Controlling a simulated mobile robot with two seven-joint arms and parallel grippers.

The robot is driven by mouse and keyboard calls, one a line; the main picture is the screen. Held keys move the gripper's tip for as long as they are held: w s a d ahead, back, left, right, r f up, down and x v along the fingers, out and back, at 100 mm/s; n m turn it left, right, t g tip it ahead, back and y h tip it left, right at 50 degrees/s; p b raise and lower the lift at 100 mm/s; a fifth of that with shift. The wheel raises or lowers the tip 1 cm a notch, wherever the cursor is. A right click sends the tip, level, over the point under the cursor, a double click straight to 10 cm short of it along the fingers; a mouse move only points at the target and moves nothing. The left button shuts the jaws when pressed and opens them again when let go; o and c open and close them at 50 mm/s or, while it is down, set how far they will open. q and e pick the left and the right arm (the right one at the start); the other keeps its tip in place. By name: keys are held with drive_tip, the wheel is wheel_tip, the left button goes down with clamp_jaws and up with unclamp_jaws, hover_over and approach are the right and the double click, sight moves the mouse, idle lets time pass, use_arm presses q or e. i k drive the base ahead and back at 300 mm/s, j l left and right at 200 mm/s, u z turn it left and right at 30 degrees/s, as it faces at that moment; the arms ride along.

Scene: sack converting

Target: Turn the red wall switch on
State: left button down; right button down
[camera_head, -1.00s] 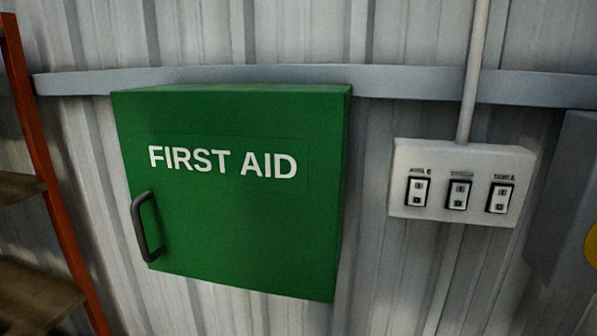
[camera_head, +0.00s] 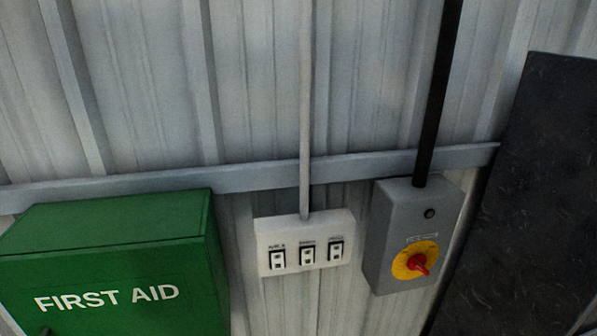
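The red wall switch (camera_head: 418,264) is a red rotary handle on a yellow round plate. It sits on the front of a grey box (camera_head: 396,237) fixed to the corrugated wall, right of centre. A small dark round spot and a small label are above the handle. The handle's on or off position cannot be read. Neither of my grippers is in view.
A white panel (camera_head: 303,230) with 3 rocker switches is left of the grey box. A green first aid cabinet (camera_head: 117,258) sticks out at lower left. A dark upright panel (camera_head: 533,200) stands at right. Conduits run up the wall.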

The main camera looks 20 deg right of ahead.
sight(418, 261)
drive_tip(key=z, duration=1.2)
